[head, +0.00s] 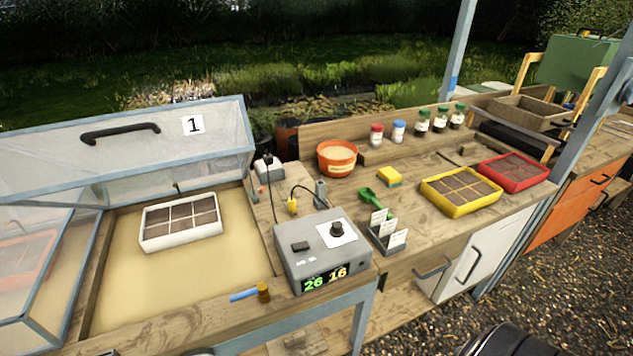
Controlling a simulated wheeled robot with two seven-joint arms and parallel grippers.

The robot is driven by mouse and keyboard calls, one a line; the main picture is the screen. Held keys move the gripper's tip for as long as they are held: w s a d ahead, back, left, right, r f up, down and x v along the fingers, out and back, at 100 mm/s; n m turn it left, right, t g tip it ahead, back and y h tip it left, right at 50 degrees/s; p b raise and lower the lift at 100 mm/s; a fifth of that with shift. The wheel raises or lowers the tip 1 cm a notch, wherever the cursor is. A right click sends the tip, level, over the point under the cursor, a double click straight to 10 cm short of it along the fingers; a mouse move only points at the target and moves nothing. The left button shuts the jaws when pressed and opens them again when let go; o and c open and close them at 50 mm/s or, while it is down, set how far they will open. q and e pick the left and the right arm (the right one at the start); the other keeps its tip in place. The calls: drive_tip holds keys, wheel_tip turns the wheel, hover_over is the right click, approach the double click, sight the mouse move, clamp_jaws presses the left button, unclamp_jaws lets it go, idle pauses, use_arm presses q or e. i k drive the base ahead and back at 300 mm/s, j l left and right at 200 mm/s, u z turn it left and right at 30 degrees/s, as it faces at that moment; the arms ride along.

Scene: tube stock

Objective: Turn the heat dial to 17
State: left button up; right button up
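The heat dial is a black knob (337,229) on a white plate, on top of the grey control box (300,262). The box stands on the wooden bench at the right end of the sand bed. Its front display (326,278) reads a green 26 and a yellow 16. Neither gripper can be made out in the head view, and nothing touches the dial.
A blue-handled tool (245,295) lies before the box. A white tray (180,241) sits in the sand bed under the raised lid (120,150). A label holder (387,235) and green scoop (373,198) stand right of the box. Yellow (461,210) and red trays (513,187) sit farther right.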

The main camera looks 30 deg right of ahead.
sight(336, 231)
drive_tip(key=z, duration=1.1)
